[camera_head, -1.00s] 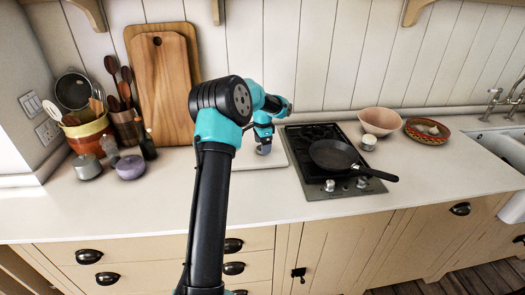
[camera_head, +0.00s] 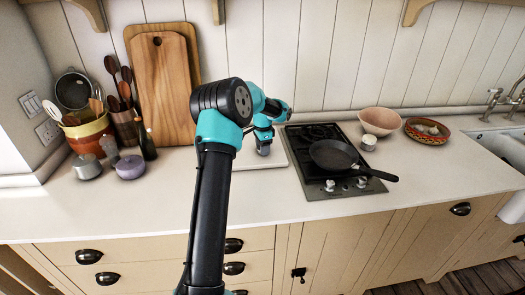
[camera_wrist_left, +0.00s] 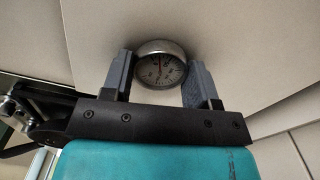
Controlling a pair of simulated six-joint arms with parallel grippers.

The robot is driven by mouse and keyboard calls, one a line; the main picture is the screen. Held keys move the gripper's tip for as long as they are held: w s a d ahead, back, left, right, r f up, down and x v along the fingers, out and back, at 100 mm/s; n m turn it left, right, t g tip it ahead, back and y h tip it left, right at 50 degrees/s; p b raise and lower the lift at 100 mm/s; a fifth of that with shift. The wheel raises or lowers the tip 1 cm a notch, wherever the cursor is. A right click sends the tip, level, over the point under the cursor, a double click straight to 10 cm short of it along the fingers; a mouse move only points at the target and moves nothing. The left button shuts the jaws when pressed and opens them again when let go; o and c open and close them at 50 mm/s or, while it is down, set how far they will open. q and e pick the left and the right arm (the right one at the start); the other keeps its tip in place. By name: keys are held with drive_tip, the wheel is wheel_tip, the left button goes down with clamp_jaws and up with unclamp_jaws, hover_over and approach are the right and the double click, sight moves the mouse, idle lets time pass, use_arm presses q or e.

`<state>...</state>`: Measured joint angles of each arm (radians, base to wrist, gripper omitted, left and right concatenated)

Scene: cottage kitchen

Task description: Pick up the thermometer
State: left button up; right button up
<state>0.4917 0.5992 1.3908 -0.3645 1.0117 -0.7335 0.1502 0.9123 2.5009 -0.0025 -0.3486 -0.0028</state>
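In the head view my left gripper (camera_head: 264,150) points down at the pale board on the counter, left of the hob. The thermometer is too small and covered there to make out clearly. My right gripper is in no view.
A hob (camera_head: 322,190) with a black frying pan (camera_head: 333,154) stands just right of my left gripper. Wooden boards (camera_head: 160,90) lean on the wall behind. A purple pot (camera_head: 130,167) and utensil holders stand at left. The front counter is clear.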

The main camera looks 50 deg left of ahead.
use_arm(q)
drive_tip(key=c, duration=0.4)
drive_tip(key=shift+r, duration=1.7)
drive_tip(key=shift+s+d+r, duration=0.1)
drive_tip(key=shift+s+d, duration=0.1)
drive_tip(key=shift+d, duration=0.05)
drive_tip(key=s+d+r, duration=0.1)
drive_tip(key=s+d, duration=0.9)
drive_tip(key=d, duration=0.1)
drive_tip(key=shift+d+r, duration=0.2)
drive_tip(key=shift+d, duration=0.1)
drive_tip(key=shift+s, duration=0.1)
